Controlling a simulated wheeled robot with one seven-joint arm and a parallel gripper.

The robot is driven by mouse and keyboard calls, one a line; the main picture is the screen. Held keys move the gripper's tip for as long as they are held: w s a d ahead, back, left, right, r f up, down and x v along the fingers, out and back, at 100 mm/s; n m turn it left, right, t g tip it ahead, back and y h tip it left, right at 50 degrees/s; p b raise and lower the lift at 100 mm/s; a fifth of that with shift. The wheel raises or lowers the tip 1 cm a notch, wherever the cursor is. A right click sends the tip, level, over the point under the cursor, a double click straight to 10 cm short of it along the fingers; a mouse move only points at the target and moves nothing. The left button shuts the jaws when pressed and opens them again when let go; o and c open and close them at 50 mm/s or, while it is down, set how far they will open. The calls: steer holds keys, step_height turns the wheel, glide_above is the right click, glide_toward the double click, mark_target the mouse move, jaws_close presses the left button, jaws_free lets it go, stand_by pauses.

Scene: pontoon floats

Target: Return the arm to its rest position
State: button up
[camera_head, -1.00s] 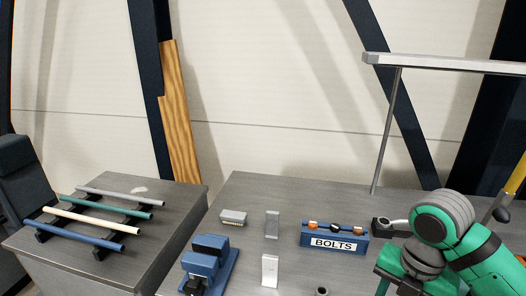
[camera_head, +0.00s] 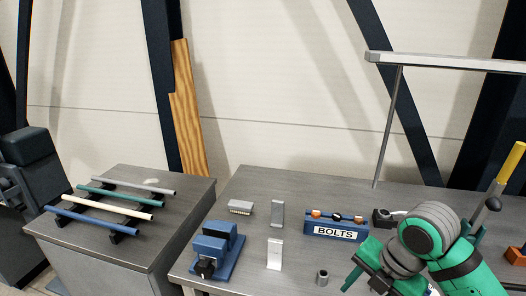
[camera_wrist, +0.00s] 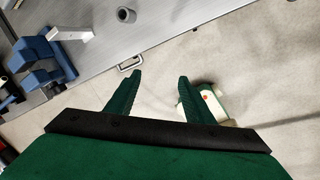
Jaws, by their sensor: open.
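My gripper (camera_head: 362,270) is green and shows at the lower right in the head view, low by the front of the workbench (camera_head: 300,270). In the wrist view my gripper (camera_wrist: 160,77) has its two fingers wide apart with nothing between them. It hangs over the floor (camera_wrist: 245,60), just off the bench's front edge. My green and grey arm is bent, with the joint above the gripper at the right of the head view. Part of the gripper is cut off or hidden by the arm there.
The bench holds a blue vise (camera_head: 217,250), a white upright bracket (camera_head: 275,254), a grey cylinder (camera_head: 322,278), a blue BOLTS rack (camera_head: 335,228) and an orange block (camera_head: 516,256). A drawer handle (camera_wrist: 130,62) juts from its front. Several tubes lie on racks on the left cabinet (camera_head: 165,235).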

steer(key=w+a+f+m+t+y, duration=0.15)
steer(key=w+a+m+t, duration=0.3)
steer(key=a, duration=0.45)
steer(key=w+a+m+t+y, duration=0.35)
steer(key=a+m, duration=0.25)
steer(key=a, duration=0.3)
steer(key=w+a+f+m+t+y, duration=0.1)
steer(key=w+a+m+t+y, duration=0.1)
steer(key=w+a+m+t, duration=0.5)
steer(key=s+a+f+m+h, duration=0.2)
steer(key=s+f+m+h, duration=0.7)
steer(key=s+f, duration=0.9)
steer(key=s+d+g, duration=0.1)
steer(key=s+d, duration=0.1)
steer(key=s, duration=1)
steer(key=s+d, duration=0.3)
steer(key=s, duration=1)
steer(key=shift+s+f+g, duration=0.15)
steer(key=shift+f+g, duration=0.05)
steer(key=shift+g, duration=0.2)
